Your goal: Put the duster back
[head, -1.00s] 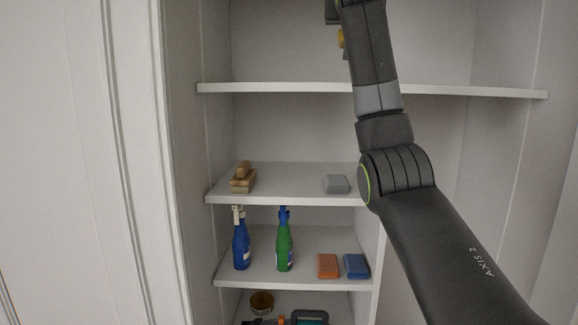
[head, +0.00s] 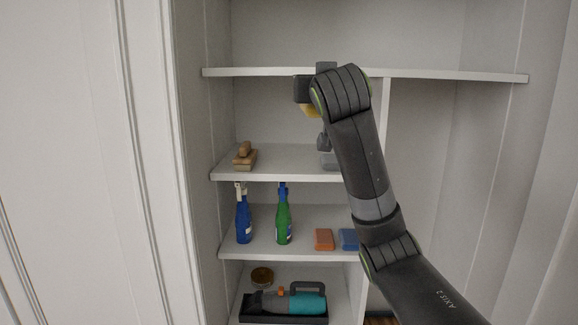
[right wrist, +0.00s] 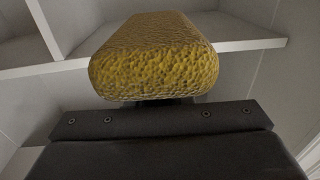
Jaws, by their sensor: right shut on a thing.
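My right gripper (right wrist: 160,103) is shut on a yellow, pitted, sponge-like block (right wrist: 155,55). In the head view the block (head: 310,112) shows only as a small yellow patch beside my arm, above the middle shelf (head: 285,160) and below the upper shelf board. My wrist hides most of the jaws there. Nothing in view is plainly a duster; a wooden brush-like block (head: 245,157) lies at the left of the middle shelf. My left gripper is not in view.
A grey block (head: 328,160) sits on the middle shelf, partly behind my arm. Below stand a blue bottle (head: 243,222), a green bottle (head: 284,222), an orange block (head: 324,239) and a blue block (head: 348,239). A teal hand vacuum (head: 305,303) lies lowest. The middle shelf's centre is clear.

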